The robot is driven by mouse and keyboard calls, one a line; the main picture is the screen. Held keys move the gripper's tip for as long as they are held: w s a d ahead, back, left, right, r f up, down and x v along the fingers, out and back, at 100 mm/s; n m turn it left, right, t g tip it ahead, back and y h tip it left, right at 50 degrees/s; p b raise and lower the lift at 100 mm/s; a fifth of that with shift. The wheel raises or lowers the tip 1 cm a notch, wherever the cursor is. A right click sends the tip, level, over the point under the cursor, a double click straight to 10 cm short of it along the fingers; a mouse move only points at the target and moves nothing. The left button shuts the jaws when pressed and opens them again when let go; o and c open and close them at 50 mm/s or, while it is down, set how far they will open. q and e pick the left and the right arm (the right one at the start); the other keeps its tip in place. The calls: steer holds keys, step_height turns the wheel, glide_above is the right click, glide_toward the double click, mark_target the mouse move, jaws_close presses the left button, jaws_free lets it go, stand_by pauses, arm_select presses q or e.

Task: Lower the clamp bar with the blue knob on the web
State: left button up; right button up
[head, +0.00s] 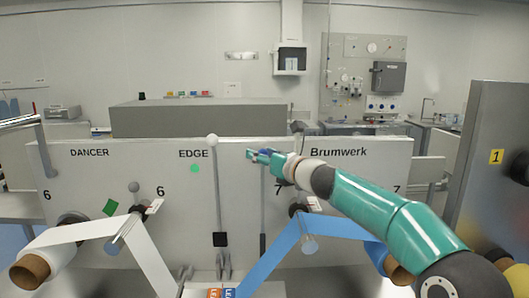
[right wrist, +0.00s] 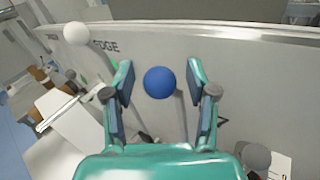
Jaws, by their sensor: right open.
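The blue knob (right wrist: 160,82) shows in the right wrist view as a round ball between the two fingers of my right gripper (right wrist: 163,95). Both fingers stand apart from it, with a gap on each side. The blue web (head: 268,262) slants up to the right below. The other clamp bar has a white knob (head: 212,140). My left gripper is not in view.
The machine panel (head: 110,170) stands upright behind the bars. A white web (head: 150,255) runs at the left from a white roll (head: 48,262). A metal cabinet (head: 500,150) stands at the right. A grey block (head: 200,120) lies behind the panel.

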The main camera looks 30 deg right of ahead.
jaws_close()
stand_by(0.3)
